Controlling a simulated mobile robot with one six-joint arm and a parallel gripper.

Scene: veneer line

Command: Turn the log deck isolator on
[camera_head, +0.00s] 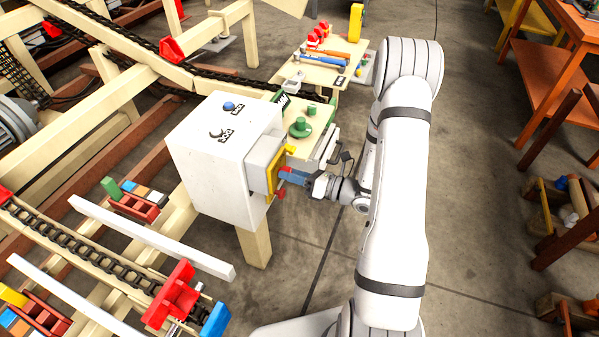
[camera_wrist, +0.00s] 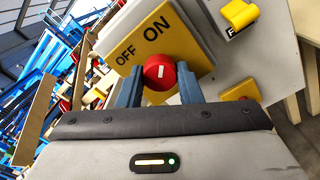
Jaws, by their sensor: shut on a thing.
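The isolator is a grey box (camera_head: 262,160) on the side of a white cabinet (camera_head: 215,150). Its yellow plate (camera_wrist: 185,35) is lettered OFF and ON in the wrist view, with OFF left of ON. A round red knob (camera_wrist: 160,72) with a short white mark sits at the lower part of the plate. My gripper (camera_wrist: 160,85) has its two blue-grey fingers on either side of the knob and is shut on it. In the head view my gripper (camera_head: 291,178) reaches the plate from the right, and the fingers hide much of the knob. Which word the mark points at is unclear.
Yellow fittings (camera_wrist: 240,14) stand close right of the plate. A bench with a green knob (camera_head: 300,128) is just behind my gripper. A tool table (camera_head: 325,72) stands farther back. Conveyor frames fill the left; open floor (camera_head: 480,200) lies to the right.

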